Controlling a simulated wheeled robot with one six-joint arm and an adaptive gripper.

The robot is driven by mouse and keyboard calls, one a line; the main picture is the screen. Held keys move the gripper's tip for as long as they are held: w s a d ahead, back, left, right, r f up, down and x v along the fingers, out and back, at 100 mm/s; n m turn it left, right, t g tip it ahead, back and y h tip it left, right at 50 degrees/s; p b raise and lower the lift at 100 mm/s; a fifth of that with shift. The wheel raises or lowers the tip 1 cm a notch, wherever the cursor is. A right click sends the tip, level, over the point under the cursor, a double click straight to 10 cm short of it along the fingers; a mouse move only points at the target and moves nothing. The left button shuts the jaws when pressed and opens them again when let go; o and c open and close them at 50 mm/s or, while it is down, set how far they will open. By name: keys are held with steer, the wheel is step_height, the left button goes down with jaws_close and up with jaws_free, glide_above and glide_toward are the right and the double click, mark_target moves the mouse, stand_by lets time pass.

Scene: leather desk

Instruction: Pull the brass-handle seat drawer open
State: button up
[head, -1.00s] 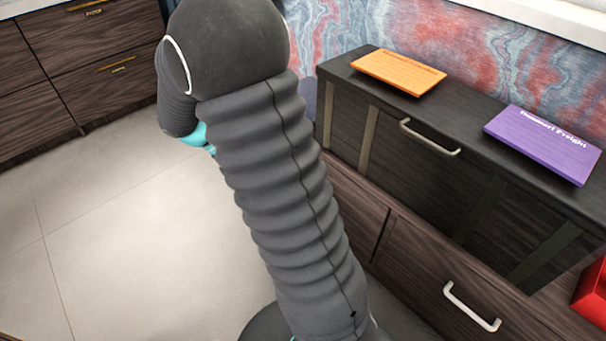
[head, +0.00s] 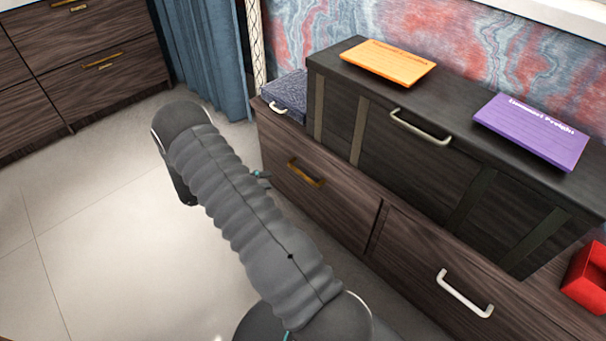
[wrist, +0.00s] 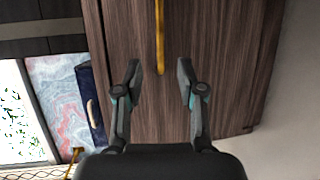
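The seat drawer (head: 335,208) with the brass handle (head: 306,173) is in the left half of the low dark-wood bench in the head view, and looks shut. In the wrist view its wood front (wrist: 225,50) fills the middle, and the brass handle (wrist: 159,35) runs upright from the top edge. My gripper (wrist: 159,70) is open, with one fingertip on each side of the handle's lower end. I cannot tell whether the fingers touch anything. In the head view my arm hides most of the gripper; only a small teal part shows near the drawer.
A neighbouring drawer with a white handle (head: 465,293) is at right. On the bench stand a dark chest (head: 405,165), a blue box (head: 290,92) and a red box (head: 585,278). An orange board (head: 388,62) and purple board (head: 532,130) lie on the chest. The floor at left is clear.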

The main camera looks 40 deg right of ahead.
mark_target(302, 173)
steer(key=p+x, duration=0.1)
steer(key=x, duration=1.2)
steer(key=shift+s+d, duration=0.1)
steer(key=shift+d, duration=0.05)
jaws_close()
